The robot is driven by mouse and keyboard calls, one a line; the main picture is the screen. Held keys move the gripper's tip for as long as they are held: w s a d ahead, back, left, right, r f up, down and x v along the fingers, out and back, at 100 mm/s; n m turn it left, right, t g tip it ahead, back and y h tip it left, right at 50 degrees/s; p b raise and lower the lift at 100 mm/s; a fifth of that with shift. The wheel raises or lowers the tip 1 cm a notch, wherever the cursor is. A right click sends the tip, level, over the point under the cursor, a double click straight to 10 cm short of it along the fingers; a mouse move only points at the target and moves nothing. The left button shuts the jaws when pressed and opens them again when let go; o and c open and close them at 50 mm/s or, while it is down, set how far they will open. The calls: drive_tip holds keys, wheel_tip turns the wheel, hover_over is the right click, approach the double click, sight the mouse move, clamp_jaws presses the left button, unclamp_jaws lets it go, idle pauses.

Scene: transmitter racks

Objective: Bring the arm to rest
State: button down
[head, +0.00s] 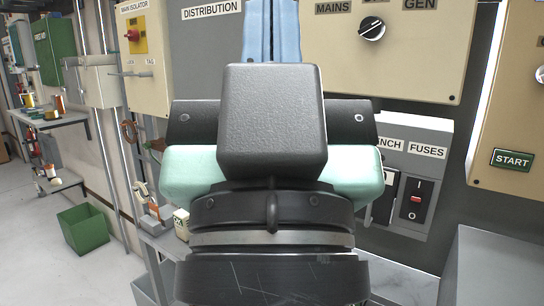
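Parts of my own arm, black and pale green, fill the middle of the head view and stand close to the camera. No gripper fingers show, so I cannot see my gripper or anything it might hold. My arm hides the lower middle of the grey panel behind it and part of the bench fuses box (425,150).
Behind the arm are a distribution panel (205,50), a mains/gen selector panel (345,62), and a start panel (500,125) at right. A main isolator box (145,75) is at left. Shelves (60,122) and a green bin (84,228) stand far left, beside open floor (35,265).

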wheel_tip(320, 180, up, 18)
drive_tip(key=p, duration=1.6)
drive_tip(key=shift+f, duration=0.2)
